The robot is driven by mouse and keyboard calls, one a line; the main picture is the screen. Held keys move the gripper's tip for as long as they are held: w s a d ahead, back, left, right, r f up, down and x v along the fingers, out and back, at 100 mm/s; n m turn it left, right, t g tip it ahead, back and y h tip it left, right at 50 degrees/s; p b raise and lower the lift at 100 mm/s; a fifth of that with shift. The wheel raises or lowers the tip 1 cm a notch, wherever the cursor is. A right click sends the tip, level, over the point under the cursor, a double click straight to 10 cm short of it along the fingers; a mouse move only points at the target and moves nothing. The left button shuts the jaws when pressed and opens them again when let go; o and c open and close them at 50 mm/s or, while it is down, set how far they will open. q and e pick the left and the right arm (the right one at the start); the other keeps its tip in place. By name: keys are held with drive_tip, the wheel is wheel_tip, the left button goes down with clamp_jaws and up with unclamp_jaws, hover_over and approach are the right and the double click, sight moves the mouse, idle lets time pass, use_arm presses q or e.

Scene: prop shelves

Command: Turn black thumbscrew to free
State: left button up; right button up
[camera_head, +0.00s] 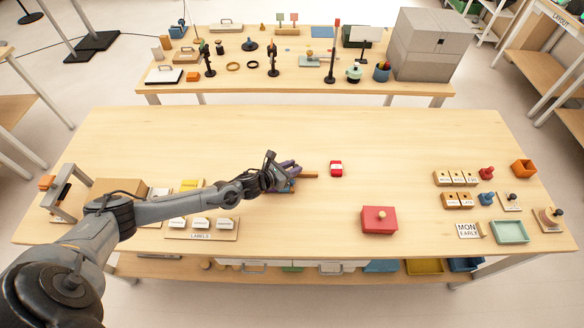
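The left arm reaches in from the left over the near table, and my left gripper (288,174) is low above its middle. It is beside or over a small purple and blue item that it partly hides; whether its fingers are open or shut is unclear. My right gripper is not in view. Two small black knobs that could be the black thumbscrew stand at the table's right end: one black knob (513,196) on a pale plate and another black knob (557,212) on a wooden block (546,222). Both are far from my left gripper.
A red box (379,220) and a small red item (336,169) lie right of the gripper. The table's back half is clear.

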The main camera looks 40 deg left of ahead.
use_arm(q)
clamp_jaws()
